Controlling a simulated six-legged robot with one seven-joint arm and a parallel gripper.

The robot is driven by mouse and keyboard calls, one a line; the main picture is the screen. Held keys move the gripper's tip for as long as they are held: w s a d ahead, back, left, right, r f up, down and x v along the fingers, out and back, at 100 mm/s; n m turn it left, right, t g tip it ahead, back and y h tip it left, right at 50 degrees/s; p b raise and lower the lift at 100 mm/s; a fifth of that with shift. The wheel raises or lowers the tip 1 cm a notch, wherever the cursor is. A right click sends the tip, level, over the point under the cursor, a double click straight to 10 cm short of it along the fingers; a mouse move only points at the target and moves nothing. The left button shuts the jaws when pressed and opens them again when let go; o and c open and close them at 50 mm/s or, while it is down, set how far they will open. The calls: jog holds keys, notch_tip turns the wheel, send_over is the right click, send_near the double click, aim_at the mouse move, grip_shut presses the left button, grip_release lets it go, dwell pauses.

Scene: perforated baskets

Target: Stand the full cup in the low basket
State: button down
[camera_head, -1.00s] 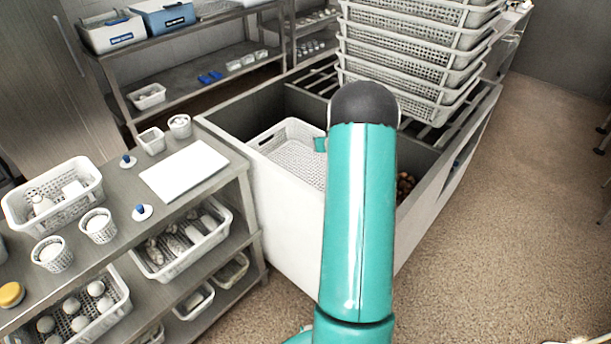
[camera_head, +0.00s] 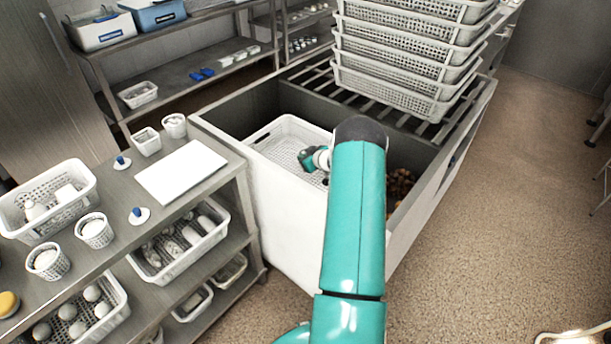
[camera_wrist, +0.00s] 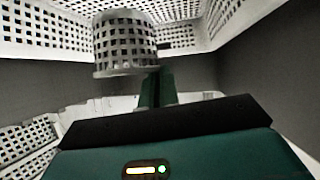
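A grey perforated cup (camera_wrist: 125,42) fills the upper left of the wrist view, its wide rim towards my gripper. The two dark green fingers of my gripper (camera_wrist: 157,86) are close together at the right side of that rim and appear to pinch its wall. In the head view my gripper (camera_head: 308,160) is over the low white basket (camera_head: 262,133) in the deep basin. Basket mesh shows beyond the cup in the wrist view. I cannot tell whether the cup touches the basket floor. The cup's contents are hidden.
The basin's walls (camera_head: 225,108) surround the basket. A tall stack of white baskets (camera_head: 400,60) stands on slats behind. Brown items (camera_head: 400,183) lie at the basin's right. The left table holds a white board (camera_head: 181,170), two filled cups (camera_head: 95,231) and a basket (camera_head: 48,205).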

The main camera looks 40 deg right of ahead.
notch_tip(320, 180, down, 9)
jog(key=shift+f, duration=0.1)
dwell(0.3)
jog(key=shift+f, duration=0.15)
jog(key=c, duration=1.6)
grip_release()
jog(key=shift+c, duration=0.2)
